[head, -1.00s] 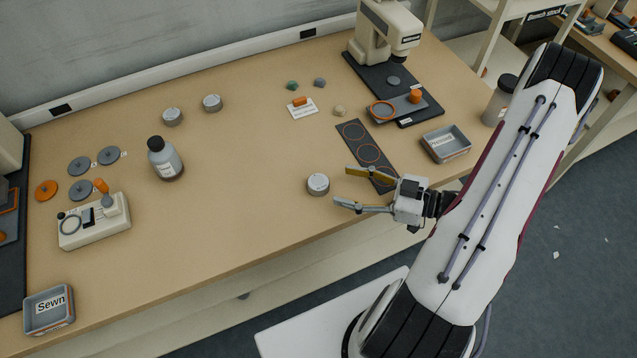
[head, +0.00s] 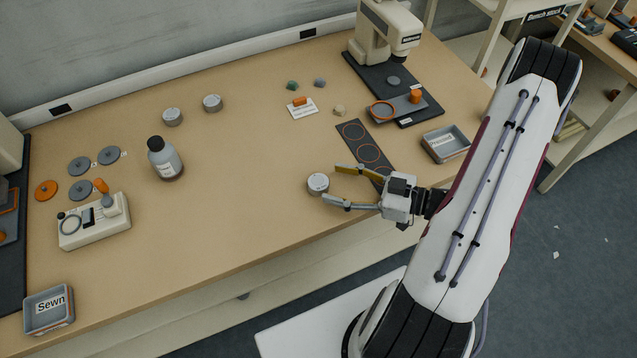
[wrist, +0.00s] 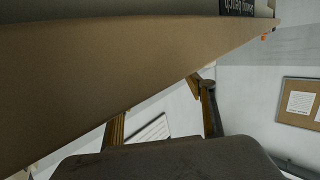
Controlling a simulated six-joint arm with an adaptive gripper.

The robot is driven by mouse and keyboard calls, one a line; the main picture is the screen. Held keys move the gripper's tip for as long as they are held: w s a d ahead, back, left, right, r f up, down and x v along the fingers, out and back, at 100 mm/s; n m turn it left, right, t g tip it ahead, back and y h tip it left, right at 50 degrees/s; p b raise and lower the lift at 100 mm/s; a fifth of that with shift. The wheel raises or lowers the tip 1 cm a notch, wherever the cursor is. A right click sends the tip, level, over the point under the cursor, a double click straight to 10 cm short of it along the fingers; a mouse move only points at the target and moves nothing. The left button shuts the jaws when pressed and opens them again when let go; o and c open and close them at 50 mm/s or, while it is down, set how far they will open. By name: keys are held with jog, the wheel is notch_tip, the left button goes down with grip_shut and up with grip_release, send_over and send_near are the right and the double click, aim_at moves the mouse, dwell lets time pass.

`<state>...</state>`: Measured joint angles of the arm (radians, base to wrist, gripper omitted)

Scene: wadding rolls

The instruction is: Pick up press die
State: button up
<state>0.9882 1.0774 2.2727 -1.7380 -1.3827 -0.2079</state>
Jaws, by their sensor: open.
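No object in view is marked as the press die, and I cannot tell which one it is. A round pale grey, lidded puck (head: 318,183) lies on the bench near the front edge. My gripper (head: 331,182) is open, its two yellow-and-grey fingers pointing left with their tips beside the puck, one behind and one in front. I cannot tell whether they touch it. The fingers also show in the wrist view (wrist: 160,100), with no puck visible between them. Two similar pucks (head: 172,117) (head: 212,103) stand farther back.
A dark strip with orange rings (head: 366,151) lies beside my gripper. A grey tray (head: 446,143) and a press (head: 388,35) stand right. The middle front is clear.

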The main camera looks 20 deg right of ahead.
aim_at(321, 183)
jog(key=shift+a, duration=0.1)
jog(key=shift+s+a+x, duration=0.1)
jog(key=shift+a+x, duration=0.05)
jog(key=shift+x, duration=0.55)
jog(key=shift+s+a+x, duration=0.1)
jog(key=shift+s+x, duration=0.05)
jog(key=shift+x, duration=1.7)
jog(key=shift+c, duration=0.4)
jog(key=c, duration=1.4)
jog(key=shift+r, duration=0.25)
jog(key=shift+r, duration=4.8)
